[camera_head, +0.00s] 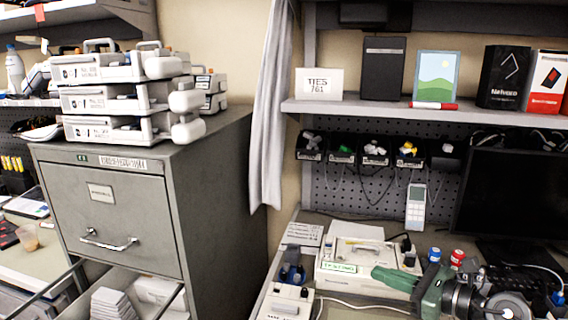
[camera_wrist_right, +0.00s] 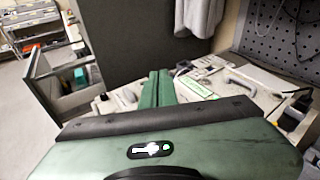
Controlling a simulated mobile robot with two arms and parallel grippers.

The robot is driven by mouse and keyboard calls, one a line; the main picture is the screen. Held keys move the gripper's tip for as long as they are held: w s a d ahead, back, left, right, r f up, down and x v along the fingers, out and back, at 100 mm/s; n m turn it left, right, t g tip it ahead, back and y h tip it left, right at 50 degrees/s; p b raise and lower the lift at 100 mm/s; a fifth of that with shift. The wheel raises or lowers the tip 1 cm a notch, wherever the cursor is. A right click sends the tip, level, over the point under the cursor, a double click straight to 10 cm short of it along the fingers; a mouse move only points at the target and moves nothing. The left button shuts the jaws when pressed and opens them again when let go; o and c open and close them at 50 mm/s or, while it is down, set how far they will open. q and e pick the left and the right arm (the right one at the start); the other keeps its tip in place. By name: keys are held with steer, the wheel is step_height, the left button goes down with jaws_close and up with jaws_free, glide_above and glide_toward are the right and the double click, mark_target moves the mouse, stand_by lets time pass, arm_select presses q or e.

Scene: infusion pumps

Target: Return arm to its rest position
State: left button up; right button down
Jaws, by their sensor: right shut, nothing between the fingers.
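My right gripper (camera_head: 378,274) comes in from the lower right in the head view, with its green fingers pointing left in front of a white device (camera_head: 340,279) on the desk. In the right wrist view its two green fingers (camera_wrist_right: 157,88) lie together with nothing between them. Any contact with the device cannot be told. My left gripper is not in view. White infusion pumps (camera_head: 95,72) are stacked on top of a grey filing cabinet (camera_head: 222,185), away from the gripper.
The cabinet's lower drawer (camera_head: 178,299) is open with pale items inside. A dark monitor (camera_head: 515,195) stands at right, behind red and blue-capped bottles (camera_head: 456,258). A shelf (camera_head: 375,110) with boxes hangs above. A smaller white device (camera_head: 285,303) sits at the desk's front.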

steer(key=s+a+r+m+t, duration=0.1)
steer(key=a+r+m+t, duration=0.3)
steer(key=m, duration=0.5)
steer(key=s+d+f+m+h, duration=0.4)
steer(key=f+m+h, duration=0.3)
steer(key=m, duration=0.6)
steer(key=s+d+f+m+h, duration=0.55)
steer(key=f+m, duration=0.25)
steer(key=m, duration=0.5)
steer(key=s+a+f+m+g+y, duration=0.1)
steer(key=s+a+f+m+g, duration=0.15)
steer(key=s+f+g, duration=0.35)
steer(key=s+a+f+m+g, duration=0.2)
steer(key=s+f+m, duration=0.15)
steer(key=s, duration=0.55)
steer(key=s+a+f+m+g+y, duration=0.1)
steer(key=s+a+f+m+g, duration=0.2)
steer(key=s, duration=0.4)
steer(key=s+f+g, duration=0.2)
steer(key=s+f, duration=0.1)
steer(key=f, duration=2.7)
steer(key=s+d+f+g, duration=0.1)
steer(key=s+d+f, duration=0.2)
steer(key=s+f, duration=1)
steer(key=s, duration=0.2)
steer(key=shift+s+d+f, duration=0.35)
steer(key=shift+s, duration=0.05)
